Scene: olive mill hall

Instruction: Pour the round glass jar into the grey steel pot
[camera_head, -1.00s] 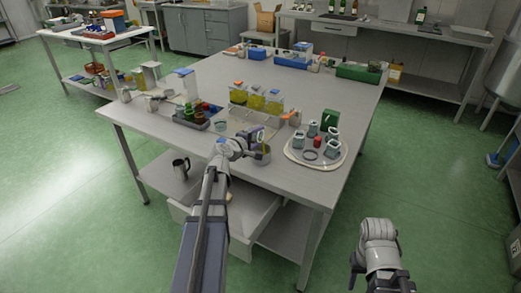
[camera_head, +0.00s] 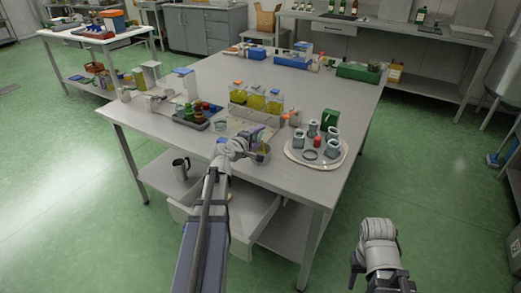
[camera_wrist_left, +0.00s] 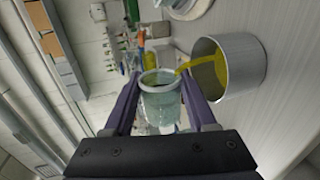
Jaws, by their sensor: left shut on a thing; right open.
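My left gripper (camera_head: 255,141) is shut on the round glass jar (camera_wrist_left: 161,102), which sits between its two purple fingers in the left wrist view. The jar is tilted, and a yellow-green stream runs from its mouth into the grey steel pot (camera_wrist_left: 246,82). Yellow liquid shows inside the pot. In the head view the pot (camera_head: 263,158) stands near the table's front edge, just beside the gripper, which hides much of the jar. My right gripper (camera_head: 380,284) is open, low at the bottom right, away from the table and partly cut off.
A round tray (camera_head: 345,157) with several grey jars stands to the right of the pot. Behind it are several yellow-filled jars with orange and blue lids (camera_head: 255,100). A dark tray (camera_head: 186,122) of small containers stands to the left.

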